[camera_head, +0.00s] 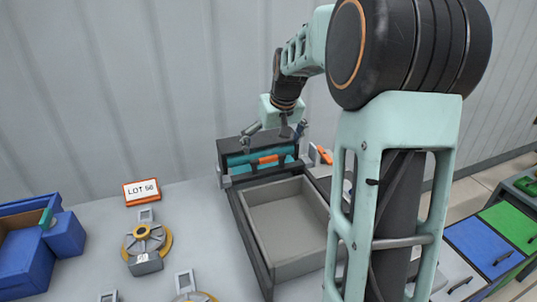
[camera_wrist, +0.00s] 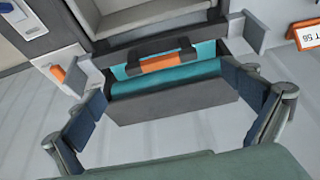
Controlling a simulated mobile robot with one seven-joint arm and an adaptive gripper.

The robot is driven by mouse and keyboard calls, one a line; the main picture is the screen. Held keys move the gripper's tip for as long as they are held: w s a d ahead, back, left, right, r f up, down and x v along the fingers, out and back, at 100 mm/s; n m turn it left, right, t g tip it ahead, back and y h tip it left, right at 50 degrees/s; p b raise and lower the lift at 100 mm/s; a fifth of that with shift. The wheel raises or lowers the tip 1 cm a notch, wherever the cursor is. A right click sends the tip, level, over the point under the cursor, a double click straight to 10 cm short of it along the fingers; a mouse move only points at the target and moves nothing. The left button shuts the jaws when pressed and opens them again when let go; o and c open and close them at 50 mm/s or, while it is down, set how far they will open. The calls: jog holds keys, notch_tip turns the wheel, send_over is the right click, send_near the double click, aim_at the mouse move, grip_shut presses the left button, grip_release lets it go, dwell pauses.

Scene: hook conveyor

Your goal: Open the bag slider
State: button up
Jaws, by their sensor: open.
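The bag slider appears to be the dark bar with an orange grip (camera_head: 268,158), at the back end of a dark frame holding a grey tray (camera_head: 322,208). In the wrist view the orange grip (camera_wrist: 160,63) lies across a dark housing (camera_wrist: 175,108) with teal surfaces. My gripper (camera_head: 272,138) is above this housing. In the wrist view my gripper (camera_wrist: 163,85) is open, with one finger on each side of the housing and nothing between them but the view of the teal part and grip. The fingers look apart from the grip; the exact height gap cannot be told.
A LOT 56 sign (camera_head: 142,190) and round yellow-grey parts (camera_head: 147,240) lie left of the frame. Blue bins (camera_head: 66,235) stand at far left. A small orange piece (camera_head: 325,155) is right of the housing. A corrugated wall (camera_head: 120,90) rises behind. Green bins (camera_head: 510,222) are at right.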

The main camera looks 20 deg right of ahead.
aim_at(269, 158)
jog(key=x, duration=0.5)
jog(key=c, duration=1.7)
